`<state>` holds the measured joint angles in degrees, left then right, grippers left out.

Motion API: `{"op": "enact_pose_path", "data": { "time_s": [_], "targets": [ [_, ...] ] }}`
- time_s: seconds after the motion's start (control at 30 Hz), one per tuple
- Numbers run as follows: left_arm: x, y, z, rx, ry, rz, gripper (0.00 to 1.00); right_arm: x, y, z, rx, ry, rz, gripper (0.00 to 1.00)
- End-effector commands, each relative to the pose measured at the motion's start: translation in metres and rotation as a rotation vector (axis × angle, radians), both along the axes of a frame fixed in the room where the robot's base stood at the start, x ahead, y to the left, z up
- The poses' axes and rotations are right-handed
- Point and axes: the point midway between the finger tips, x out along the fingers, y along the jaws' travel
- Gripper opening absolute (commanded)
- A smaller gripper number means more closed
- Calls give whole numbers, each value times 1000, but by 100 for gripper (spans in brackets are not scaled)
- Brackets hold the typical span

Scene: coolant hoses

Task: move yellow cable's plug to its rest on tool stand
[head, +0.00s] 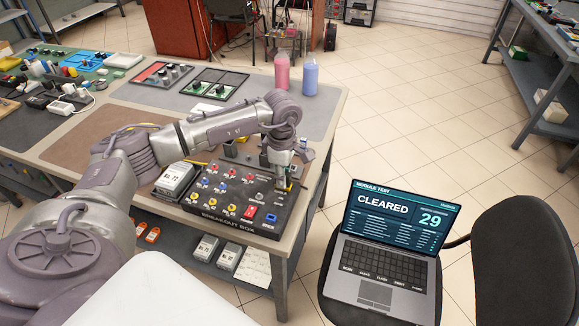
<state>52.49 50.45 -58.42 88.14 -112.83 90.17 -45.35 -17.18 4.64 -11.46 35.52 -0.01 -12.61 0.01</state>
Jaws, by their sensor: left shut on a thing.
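My left gripper (288,182) points down over the right end of the black breakout box (262,226). It is shut on what looks like the yellow cable's plug, which is small and mostly hidden by the fingers. A short stretch of yellow cable (198,163) shows behind the box's left end; my arm hides most of its run. Small grey upright holders (230,149), which may be the tool stand, stand behind the box, partly covered by my arm. I cannot tell which one is the plug's rest. My right gripper is not in view.
A labelled grey module (174,180) lies left of the box. Pink (282,74) and blue (310,76) bottles stand at the table's back right corner, near trays of parts (214,89). A laptop (378,262) reading CLEARED sits on a chair to the right.

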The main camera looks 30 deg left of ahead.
Motion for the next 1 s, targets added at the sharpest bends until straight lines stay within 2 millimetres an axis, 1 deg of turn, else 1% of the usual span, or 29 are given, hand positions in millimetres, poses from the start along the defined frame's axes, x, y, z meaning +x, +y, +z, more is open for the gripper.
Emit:
{"op": "enact_pose_path", "data": {
  "time_s": [1.0],
  "targets": [
    [0, 0, 39, -1, -1, 0, 0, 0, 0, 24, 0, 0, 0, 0]
  ]
}}
